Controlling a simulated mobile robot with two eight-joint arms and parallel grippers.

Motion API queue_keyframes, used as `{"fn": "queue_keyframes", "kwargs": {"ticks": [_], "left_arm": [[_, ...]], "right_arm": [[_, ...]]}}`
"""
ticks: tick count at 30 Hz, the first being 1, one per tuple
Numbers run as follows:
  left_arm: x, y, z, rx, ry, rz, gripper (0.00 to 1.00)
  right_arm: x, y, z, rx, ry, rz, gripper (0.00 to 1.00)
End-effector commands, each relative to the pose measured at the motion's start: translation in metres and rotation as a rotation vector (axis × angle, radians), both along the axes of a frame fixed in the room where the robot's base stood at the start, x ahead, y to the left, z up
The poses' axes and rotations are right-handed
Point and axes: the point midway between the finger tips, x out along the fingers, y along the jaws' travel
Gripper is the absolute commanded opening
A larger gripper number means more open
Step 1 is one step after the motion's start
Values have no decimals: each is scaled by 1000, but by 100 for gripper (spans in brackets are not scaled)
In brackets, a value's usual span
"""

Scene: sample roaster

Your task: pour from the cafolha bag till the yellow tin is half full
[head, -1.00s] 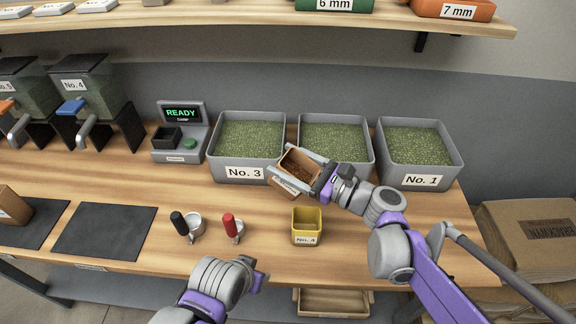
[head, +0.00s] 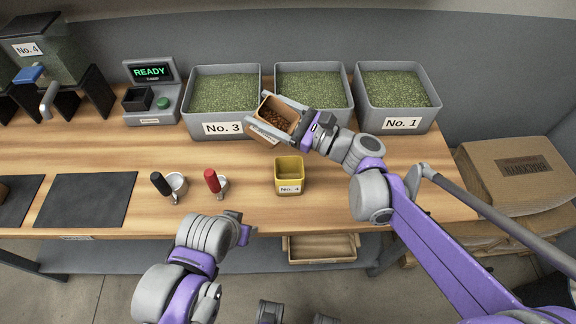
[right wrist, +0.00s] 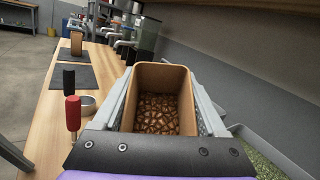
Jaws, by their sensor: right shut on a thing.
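The yellow tin (head: 289,178), labelled No. 4, stands upright on the table and looks empty inside. My right gripper (head: 283,116) is shut on a brown paper bag (head: 262,131) with an open top, above and behind the tin, near the No. 3 bin. The bag is tilted and brown beans show inside it; they also show in the right wrist view (right wrist: 157,115). I cannot read the bag's label. My left gripper (head: 243,229) is at the table's front edge, left of the tin; its fingers are not clear.
Grey bins of green beans, including No. 3 (head: 198,122) and No. 1 (head: 430,117), line the back. Black-handled (head: 161,184) and red-handled (head: 212,181) scoops or cups stand left of the tin. A scale reading READY (head: 150,77) is at back left.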

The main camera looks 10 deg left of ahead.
Motion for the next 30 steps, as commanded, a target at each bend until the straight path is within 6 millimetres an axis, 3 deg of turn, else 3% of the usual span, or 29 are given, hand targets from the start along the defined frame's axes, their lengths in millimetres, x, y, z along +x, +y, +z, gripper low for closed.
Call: {"fn": "queue_keyframes", "kwargs": {"ticks": [30], "left_arm": [[-4, -1, -13, -4, 8, 0, 50]], "right_arm": [[1, -1, -3, 42, -30, 1, 8]]}}
